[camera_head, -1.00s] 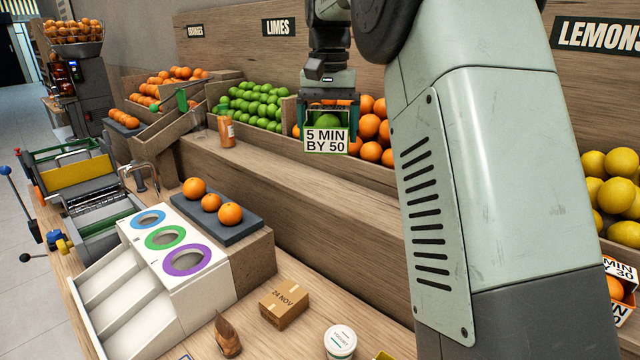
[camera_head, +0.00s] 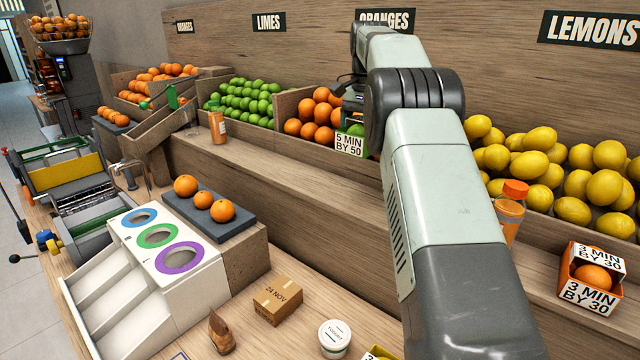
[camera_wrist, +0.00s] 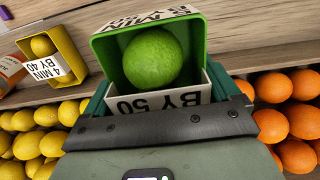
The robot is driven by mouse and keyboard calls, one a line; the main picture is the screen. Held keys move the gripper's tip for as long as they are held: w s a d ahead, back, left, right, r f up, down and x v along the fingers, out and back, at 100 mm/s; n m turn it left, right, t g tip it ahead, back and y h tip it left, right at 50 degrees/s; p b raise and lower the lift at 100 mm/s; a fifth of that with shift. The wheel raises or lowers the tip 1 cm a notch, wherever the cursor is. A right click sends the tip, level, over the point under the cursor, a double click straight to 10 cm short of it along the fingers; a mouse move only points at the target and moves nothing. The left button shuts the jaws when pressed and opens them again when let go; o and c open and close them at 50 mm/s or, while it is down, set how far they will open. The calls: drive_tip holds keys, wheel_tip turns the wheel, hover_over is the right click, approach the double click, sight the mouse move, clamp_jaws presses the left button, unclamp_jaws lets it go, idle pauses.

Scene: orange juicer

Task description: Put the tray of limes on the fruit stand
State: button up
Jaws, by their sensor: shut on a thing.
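A small green tray (camera_wrist: 103,62) holds a lime (camera_wrist: 153,58) and carries white labels reading "5 MIN BY 50". In the head view its label (camera_head: 349,145) and a bit of lime show in front of the orange bin, left of my arm. In the head view my arm hides most of the gripper.
A tray with an orange (camera_head: 593,277) sits at right. A yellow tray (camera_wrist: 66,45) with a lemon shows in the wrist view. A cardboard box (camera_head: 277,301) and yogurt cup (camera_head: 334,339) are on the counter.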

sight(359, 198)
wheel_tip(359, 198, down, 14)
drive_tip(key=shift+r, duration=0.2)
idle(0.5)
drive_tip(key=shift+f, duration=0.15)
drive_tip(key=o, duration=1)
